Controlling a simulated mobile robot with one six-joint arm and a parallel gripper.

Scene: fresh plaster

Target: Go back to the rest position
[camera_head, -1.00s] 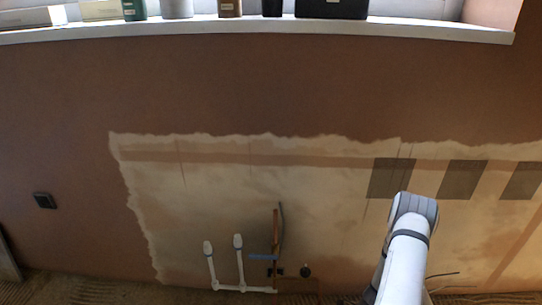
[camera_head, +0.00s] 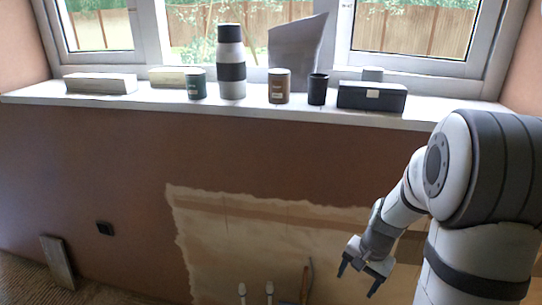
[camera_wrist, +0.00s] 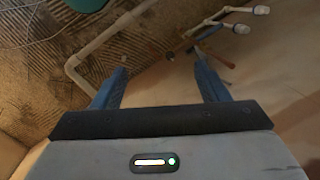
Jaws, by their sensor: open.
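My gripper (camera_head: 357,281) hangs at the end of my bent arm at the lower right of the head view, in front of the pale plaster patch on the wall. Its two dark fingers are apart and point downward. In the wrist view my gripper (camera_wrist: 160,88) shows blue-looking fingers spread wide with nothing between them. White pipes (camera_wrist: 85,60) and the ridged floor (camera_wrist: 40,75) show beyond the fingers.
A windowsill (camera_head: 150,101) carries wooden blocks (camera_head: 101,83), a tall bottle (camera_head: 231,70), a green can (camera_head: 196,84), a brown can (camera_head: 279,87), a black cup (camera_head: 317,90) and a dark box (camera_head: 371,97). A board (camera_head: 58,262) leans at the lower left wall.

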